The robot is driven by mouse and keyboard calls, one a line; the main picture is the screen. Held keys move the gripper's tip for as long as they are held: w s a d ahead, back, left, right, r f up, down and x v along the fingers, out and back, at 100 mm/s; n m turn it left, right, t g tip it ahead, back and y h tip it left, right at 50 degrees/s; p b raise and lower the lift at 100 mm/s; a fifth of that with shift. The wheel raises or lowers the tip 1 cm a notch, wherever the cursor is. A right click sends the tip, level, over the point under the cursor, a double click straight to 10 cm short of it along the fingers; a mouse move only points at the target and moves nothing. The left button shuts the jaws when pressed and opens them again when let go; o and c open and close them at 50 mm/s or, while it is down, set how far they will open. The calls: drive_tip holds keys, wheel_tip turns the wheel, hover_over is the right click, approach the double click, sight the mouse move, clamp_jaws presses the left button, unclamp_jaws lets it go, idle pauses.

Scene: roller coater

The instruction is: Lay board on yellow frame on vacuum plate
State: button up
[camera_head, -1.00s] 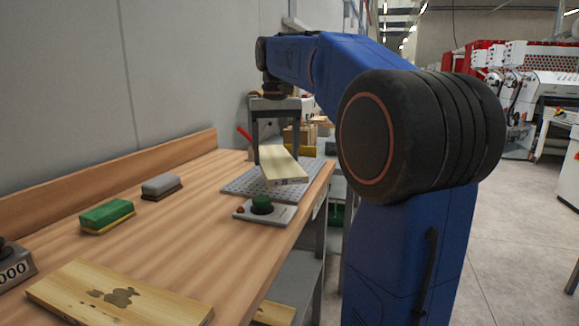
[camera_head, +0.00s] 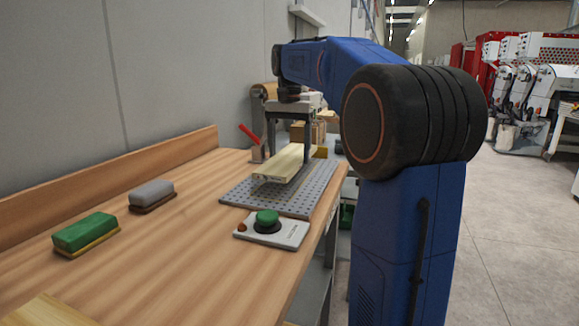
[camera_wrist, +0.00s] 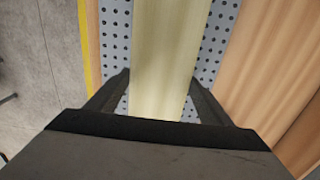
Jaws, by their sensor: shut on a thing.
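A pale wooden board (camera_head: 284,164) is held by my gripper (camera_head: 288,142) above the perforated grey vacuum plate (camera_head: 300,203) in the head view. In the wrist view the board (camera_wrist: 168,60) runs lengthwise between the two dark fingers of my gripper (camera_wrist: 160,100), with the plate's holes (camera_wrist: 116,40) showing on both sides. A small yellow piece (camera_head: 321,152) shows behind the board in the head view. I cannot tell the gap between board and plate.
A control box with a green button (camera_head: 267,217) sits at the plate's near edge. A green block (camera_head: 87,233) and a grey block (camera_head: 151,194) lie on the wooden bench (camera_head: 190,260). A red lever (camera_head: 249,134) stands behind the plate. Another board (camera_head: 45,312) lies at the near left.

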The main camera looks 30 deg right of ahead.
sight(289, 157)
drive_tip(key=shift+f, duration=2.15)
drive_tip(key=shift+f, duration=0.1)
drive_tip(key=o, duration=1.2)
wheel_tip(289, 157, up, 12)
drive_tip(key=shift+f, duration=0.25)
drive_tip(key=shift+r, duration=0.35)
drive_tip(key=shift+s, duration=0.1)
